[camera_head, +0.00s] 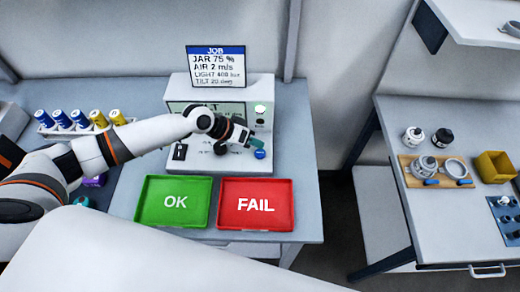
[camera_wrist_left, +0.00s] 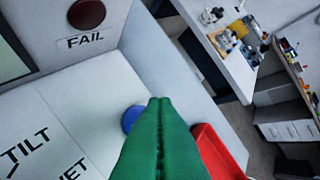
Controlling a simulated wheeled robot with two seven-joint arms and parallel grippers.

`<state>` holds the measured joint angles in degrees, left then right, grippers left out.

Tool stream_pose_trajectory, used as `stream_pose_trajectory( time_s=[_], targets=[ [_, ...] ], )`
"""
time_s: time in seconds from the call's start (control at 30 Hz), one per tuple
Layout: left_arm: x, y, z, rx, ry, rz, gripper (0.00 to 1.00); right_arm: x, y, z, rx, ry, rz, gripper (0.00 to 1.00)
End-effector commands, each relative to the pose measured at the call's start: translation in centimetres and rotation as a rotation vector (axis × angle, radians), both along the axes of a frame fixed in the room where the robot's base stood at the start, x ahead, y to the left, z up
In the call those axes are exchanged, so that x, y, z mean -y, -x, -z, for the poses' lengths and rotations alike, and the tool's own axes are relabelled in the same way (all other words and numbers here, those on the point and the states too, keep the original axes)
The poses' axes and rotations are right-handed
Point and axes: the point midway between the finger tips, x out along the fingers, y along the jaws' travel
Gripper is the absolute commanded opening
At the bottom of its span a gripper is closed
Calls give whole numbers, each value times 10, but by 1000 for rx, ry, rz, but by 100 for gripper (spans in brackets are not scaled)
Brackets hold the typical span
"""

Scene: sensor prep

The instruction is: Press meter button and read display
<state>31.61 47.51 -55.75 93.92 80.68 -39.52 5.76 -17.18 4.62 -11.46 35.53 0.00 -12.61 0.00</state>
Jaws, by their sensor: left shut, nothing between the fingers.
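The white meter (camera_head: 178,92) stands at the back of the left bench, with a display (camera_head: 225,108) mostly hidden behind my left arm. In the wrist view a dark red lamp (camera_wrist_left: 86,14) above "FAIL" looks unlit. My right gripper is not in view.
A JOB card (camera_head: 216,66) above the meter lists JAR, AIR, LIGHT and TILT values. A green OK tray (camera_head: 174,217) and a red FAIL tray (camera_head: 256,220) lie empty in front. Another bench (camera_head: 440,225) is at right.

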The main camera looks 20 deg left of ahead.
Motion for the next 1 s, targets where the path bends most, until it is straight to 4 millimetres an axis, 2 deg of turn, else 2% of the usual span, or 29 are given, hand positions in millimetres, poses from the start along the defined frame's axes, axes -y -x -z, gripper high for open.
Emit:
stream_pose_trajectory(
  time_s=[0.03, 0.33, 1.0],
  targets=[
    [0, 0, -11, 0, 1, 1, 0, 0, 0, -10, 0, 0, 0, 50],
    [0, 0, -38, 1, 1, 1, 0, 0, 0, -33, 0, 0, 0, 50],
    [0, 0, -37, 1, 0, 1, 0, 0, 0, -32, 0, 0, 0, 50]
  ],
)
